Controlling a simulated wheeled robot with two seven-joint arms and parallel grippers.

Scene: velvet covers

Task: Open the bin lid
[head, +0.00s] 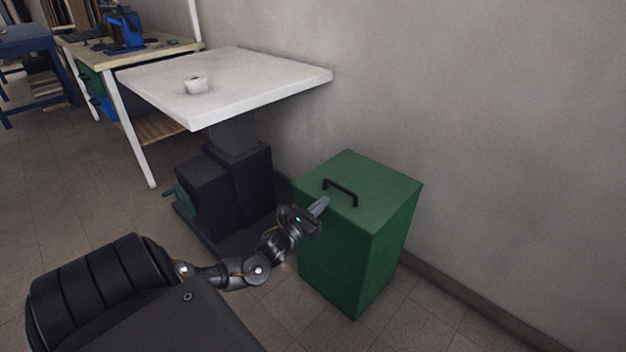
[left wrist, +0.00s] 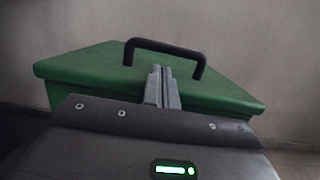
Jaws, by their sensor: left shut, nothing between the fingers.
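A green bin (head: 350,262) stands on the floor against the wall. Its flat lid (head: 375,175) is down and carries a black bar handle (head: 341,190). My left gripper (head: 321,205) is at the near left edge of the lid, pointing toward the handle, with its fingers together and empty. In the left wrist view the shut fingers (left wrist: 161,85) reach over the near edge of the lid (left wrist: 95,70), in front of the handle (left wrist: 165,46). I cannot tell whether they touch the lid. My right gripper is not in view.
A white table (head: 250,80) with a small white cup (head: 196,85) stands behind the bin to the left, on a dark pedestal (head: 238,175). A grey wall (head: 480,120) is close behind the bin. The tiled floor right of the bin is clear.

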